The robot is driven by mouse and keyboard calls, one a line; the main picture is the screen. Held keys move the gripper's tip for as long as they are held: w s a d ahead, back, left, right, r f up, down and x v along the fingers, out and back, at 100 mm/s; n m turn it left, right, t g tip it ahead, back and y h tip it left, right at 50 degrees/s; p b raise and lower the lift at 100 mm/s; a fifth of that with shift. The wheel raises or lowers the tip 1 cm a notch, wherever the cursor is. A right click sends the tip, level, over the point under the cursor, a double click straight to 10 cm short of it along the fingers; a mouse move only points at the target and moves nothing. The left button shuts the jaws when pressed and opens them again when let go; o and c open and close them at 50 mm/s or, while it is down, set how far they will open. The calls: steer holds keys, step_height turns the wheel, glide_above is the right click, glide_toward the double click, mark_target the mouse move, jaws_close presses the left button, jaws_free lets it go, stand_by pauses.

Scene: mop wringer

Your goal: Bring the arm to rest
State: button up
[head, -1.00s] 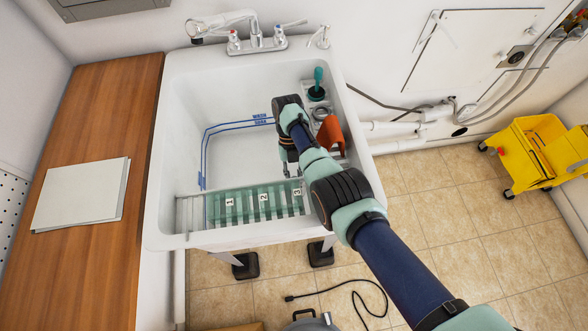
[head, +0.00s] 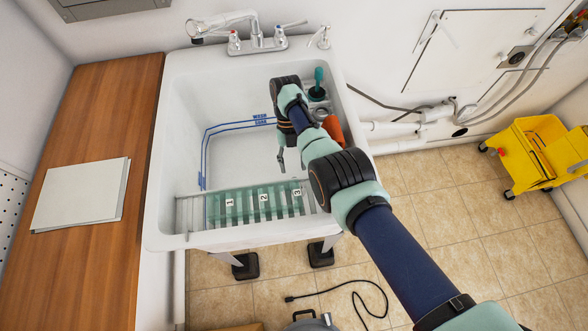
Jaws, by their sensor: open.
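My arm reaches in from the lower right over the white sink (head: 172,165). My gripper (head: 283,160) hangs above the sink basin, to the right of its middle, with its fingers partly hidden by my own arm. It is open and holds nothing that I can see. A rack of green strips (head: 252,204) numbered 1, 2 and 3 lies along the sink's near side, below the gripper in the picture.
A faucet (head: 255,40) stands at the sink's back. A green-handled tool (head: 318,83) and an orange item (head: 334,130) sit at the right side. A yellow mop bucket (head: 535,160) stands on the floor at the right.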

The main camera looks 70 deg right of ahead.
steer(key=shift+v, duration=1.2)
